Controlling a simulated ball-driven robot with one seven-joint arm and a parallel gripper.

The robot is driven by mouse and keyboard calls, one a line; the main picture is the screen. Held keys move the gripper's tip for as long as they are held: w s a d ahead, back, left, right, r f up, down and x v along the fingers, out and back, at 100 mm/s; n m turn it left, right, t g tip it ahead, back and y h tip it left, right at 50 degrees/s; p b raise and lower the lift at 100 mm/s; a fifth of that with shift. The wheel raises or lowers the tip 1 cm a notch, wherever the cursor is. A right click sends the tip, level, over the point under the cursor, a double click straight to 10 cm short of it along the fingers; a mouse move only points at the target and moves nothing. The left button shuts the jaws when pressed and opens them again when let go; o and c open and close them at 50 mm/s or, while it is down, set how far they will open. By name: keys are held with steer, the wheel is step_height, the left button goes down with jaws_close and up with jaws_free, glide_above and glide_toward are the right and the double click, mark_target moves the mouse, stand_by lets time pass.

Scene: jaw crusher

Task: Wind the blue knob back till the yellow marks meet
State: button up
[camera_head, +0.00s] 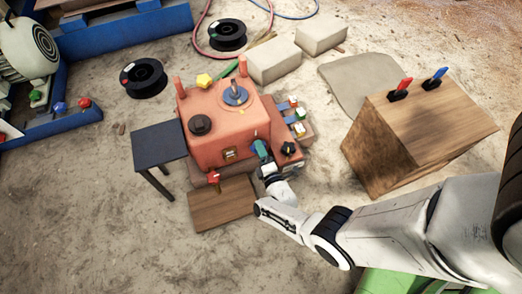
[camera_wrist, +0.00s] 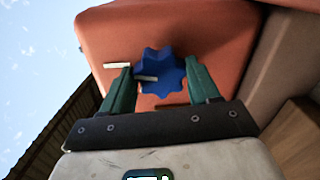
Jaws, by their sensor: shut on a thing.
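The blue knob (camera_wrist: 160,72) is a lobed star shape on the front face of the orange crusher housing (camera_wrist: 110,30). My gripper (camera_wrist: 158,70) is shut on it, with one green finger on each side.
A black knob (camera_head: 288,148) sits just right of my gripper. A red star knob (camera_head: 213,177) is at the lower front, above a wooden board (camera_head: 222,204). A wooden block (camera_head: 410,130) with red and blue switches stands at the right. A dark side table (camera_head: 160,143) stands left.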

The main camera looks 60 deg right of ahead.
steer(key=shift+n, duration=0.9)
steer(key=o, duration=1.1)
steer(key=shift+c, duration=0.2)
steer(key=p+v, duration=0.3)
steer(key=v, duration=0.8)
steer(key=shift+p, duration=0.35)
steer(key=shift+w, duration=0.15)
